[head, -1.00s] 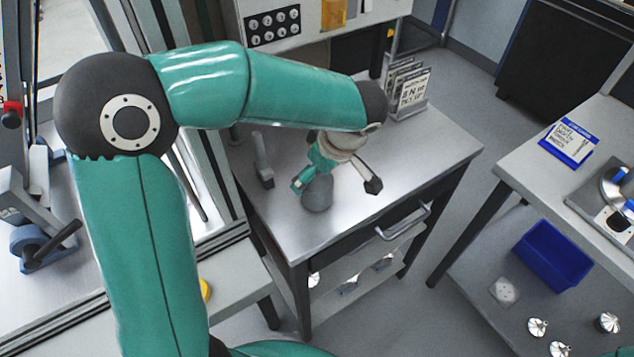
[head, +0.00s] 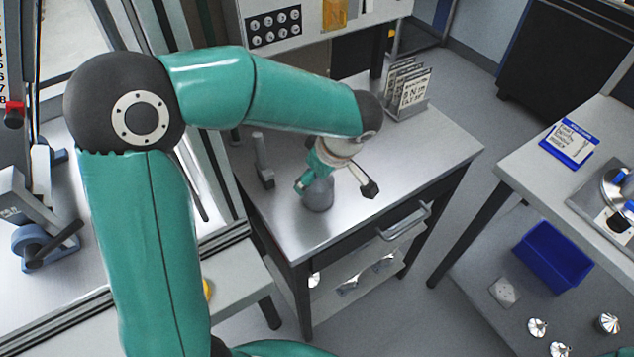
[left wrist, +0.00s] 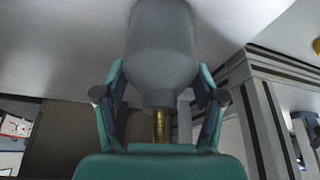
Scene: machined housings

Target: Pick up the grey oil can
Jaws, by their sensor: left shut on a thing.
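The grey oil can (head: 319,195) stands upright on the metal-topped bench, near its front left part. In the left wrist view the grey can body (left wrist: 162,45) fills the top middle, with its shoulder and brass spout (left wrist: 159,127) pointing toward my palm. My left gripper (head: 335,188) reaches down over the can from above. In the left wrist view the left gripper (left wrist: 161,95) has a finger on each side of the can's shoulder, shut on it. The gripper hides the can's top in the head view. My right gripper is not in view.
The bench top (head: 420,150) is mostly clear to the right. A grey upright tool (head: 263,162) stands left of the can, and a rack of cards (head: 407,88) stands at the back. A second bench at right holds a blue-edged sign (head: 570,143). A blue bin (head: 552,255) sits on its lower shelf.

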